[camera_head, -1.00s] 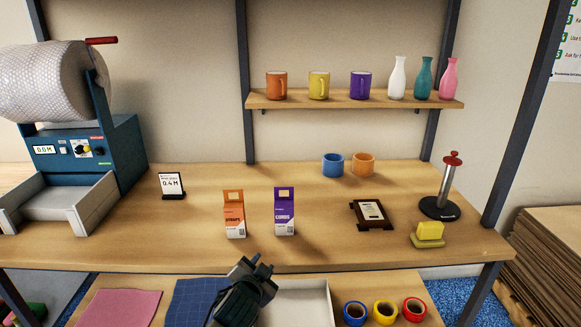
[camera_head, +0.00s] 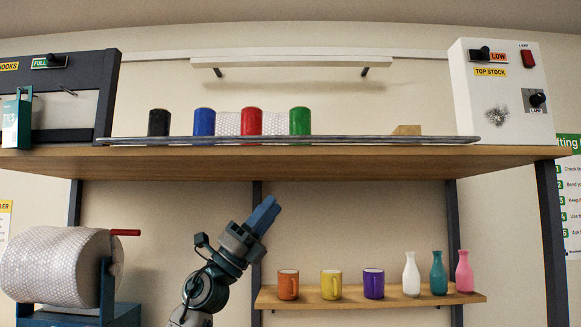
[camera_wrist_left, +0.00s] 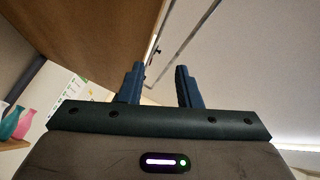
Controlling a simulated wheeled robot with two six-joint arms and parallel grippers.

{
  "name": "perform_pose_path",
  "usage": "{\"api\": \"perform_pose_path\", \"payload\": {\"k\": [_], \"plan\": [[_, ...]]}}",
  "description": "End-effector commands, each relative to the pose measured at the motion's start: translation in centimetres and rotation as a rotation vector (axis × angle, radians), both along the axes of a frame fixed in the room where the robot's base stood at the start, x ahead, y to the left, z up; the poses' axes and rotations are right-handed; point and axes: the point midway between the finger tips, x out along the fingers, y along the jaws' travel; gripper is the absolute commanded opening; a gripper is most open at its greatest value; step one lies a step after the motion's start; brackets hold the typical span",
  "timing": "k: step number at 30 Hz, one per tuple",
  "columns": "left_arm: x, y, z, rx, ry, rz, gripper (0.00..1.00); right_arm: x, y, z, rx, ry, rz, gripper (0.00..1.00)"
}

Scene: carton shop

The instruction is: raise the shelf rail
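The shelf rail (camera_head: 350,140) is a thin grey metal bar running along the front of the top shelf (camera_head: 330,156), low in front of the mugs. In the left wrist view a thin metal bar (camera_wrist_left: 184,45) shows past the fingers, beside the wooden shelf (camera_wrist_left: 85,35). My left gripper (camera_head: 266,212) points up below the top shelf's front edge, apart from the rail. In the wrist view its two blue fingers (camera_wrist_left: 160,88) stand apart with nothing between them. My right gripper is in neither view.
Black, blue, red and green mugs (camera_head: 251,121) stand behind the rail. A white control box (camera_head: 505,95) with a LOW label is at right, a dark hook unit (camera_head: 60,95) at left. A lower shelf (camera_head: 370,297) holds mugs and vases.

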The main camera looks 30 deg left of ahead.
Motion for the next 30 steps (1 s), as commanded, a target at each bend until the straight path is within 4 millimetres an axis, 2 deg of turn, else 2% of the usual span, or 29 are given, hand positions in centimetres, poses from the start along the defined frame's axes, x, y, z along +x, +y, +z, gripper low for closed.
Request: {"api": "perform_pose_path", "payload": {"k": [1,4,7,11,17,24,30], "plan": [[-1.2,0.3,2.3,0.071,-0.042,0.037,0.31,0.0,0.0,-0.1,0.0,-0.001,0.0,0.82],[-2.9,0.7,5.1,0.184,-0.091,0.096,0.31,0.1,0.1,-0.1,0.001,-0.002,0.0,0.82],[-3.9,1.0,6.7,0.254,-0.116,0.136,0.31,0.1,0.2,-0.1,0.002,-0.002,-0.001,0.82],[-4.3,1.1,7.7,0.29,-0.129,0.159,0.31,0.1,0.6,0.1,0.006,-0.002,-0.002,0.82],[-3.4,-0.2,9.7,0.291,-0.13,0.156,0.31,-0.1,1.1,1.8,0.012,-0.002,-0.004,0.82],[-1.4,-2.9,13.0,0.289,-0.129,0.154,0.31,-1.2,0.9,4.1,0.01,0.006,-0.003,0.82],[-0.1,-4.4,14.6,0.29,-0.128,0.156,0.31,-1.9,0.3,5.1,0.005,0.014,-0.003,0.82]]}}
